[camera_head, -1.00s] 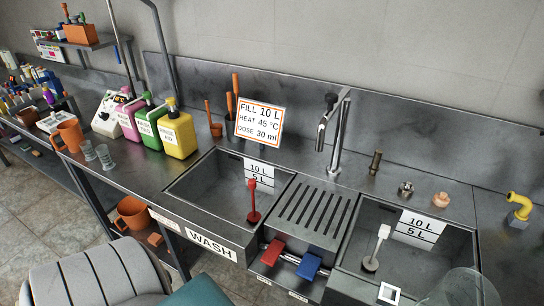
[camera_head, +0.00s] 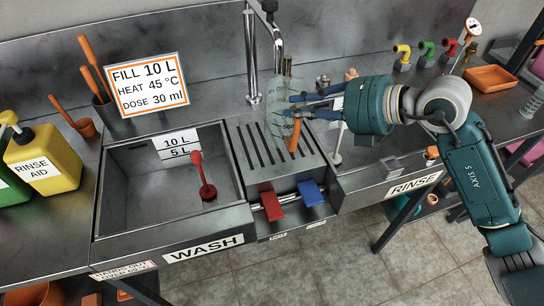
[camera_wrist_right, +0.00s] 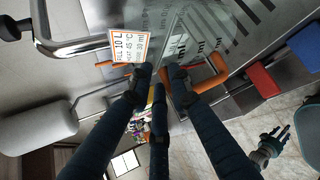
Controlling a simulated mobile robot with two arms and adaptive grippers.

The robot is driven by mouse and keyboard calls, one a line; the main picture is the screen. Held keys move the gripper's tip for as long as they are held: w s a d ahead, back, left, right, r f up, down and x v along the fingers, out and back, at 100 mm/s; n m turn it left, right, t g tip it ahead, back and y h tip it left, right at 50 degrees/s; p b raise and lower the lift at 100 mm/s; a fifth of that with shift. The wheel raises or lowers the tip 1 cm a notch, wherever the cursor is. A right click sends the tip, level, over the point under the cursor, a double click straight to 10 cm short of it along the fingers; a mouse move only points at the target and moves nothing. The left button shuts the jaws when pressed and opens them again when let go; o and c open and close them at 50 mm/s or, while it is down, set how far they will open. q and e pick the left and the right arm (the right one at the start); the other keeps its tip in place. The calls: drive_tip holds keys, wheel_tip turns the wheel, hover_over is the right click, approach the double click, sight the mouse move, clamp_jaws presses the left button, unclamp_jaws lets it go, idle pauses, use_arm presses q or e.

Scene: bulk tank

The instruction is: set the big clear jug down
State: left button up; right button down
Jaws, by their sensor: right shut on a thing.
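The big clear jug (camera_head: 277,112) is over the ribbed drainer (camera_head: 250,150) between the two sinks. I cannot tell whether its base touches the drainer. Its orange handle (camera_head: 294,136) faces the front. My right gripper (camera_head: 290,106) reaches in from the right and is shut on the jug at its handle side. In the right wrist view the jug's clear graduated wall (camera_wrist_right: 218,35) and orange handle (camera_wrist_right: 205,84) show at the fingers. My left gripper (camera_wrist_right: 284,133) shows small at the lower right of that view, its fingers apart and empty.
The wash sink (camera_head: 130,190) lies left of the drainer, with a red-handled plunger (camera_head: 204,180). The tap (camera_head: 280,55) stands behind the jug. Red (camera_head: 270,199) and blue (camera_head: 311,194) pedals are at the front. The rinse sink (camera_head: 365,178) is partly hidden by my right arm.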

sight(291, 127)
drive_tip(key=shift+w+a+r+n+g+b, duration=0.2)
drive_tip(key=shift+w+a+r+b, duration=0.15)
drive_tip(key=shift+w+r, duration=0.2)
drive_tip(key=shift+w+a+r+n+g+b, duration=0.2)
drive_tip(key=shift+w+a+r, duration=0.1)
drive_tip(key=shift+w+r, duration=0.25)
wheel_tip(291, 127, down, 5)
drive_tip(key=shift+s+a+f+p, duration=0.1)
drive_tip(key=shift+a+f+p, duration=0.1)
drive_tip(key=shift+p, duration=0.2)
drive_tip(key=shift+f, duration=2)
use_arm(q)
drive_tip(key=shift+w+d+f, duration=0.15)
drive_tip(key=shift+d+f, duration=0.05)
drive_tip(key=shift+f, duration=0.05)
use_arm(e)
drive_tip(key=c, duration=1.6)
unclamp_jaws()
use_arm(q)
drive_tip(key=shift+d, duration=0.1)
use_arm(e)
drive_tip(key=shift+d, duration=0.1)
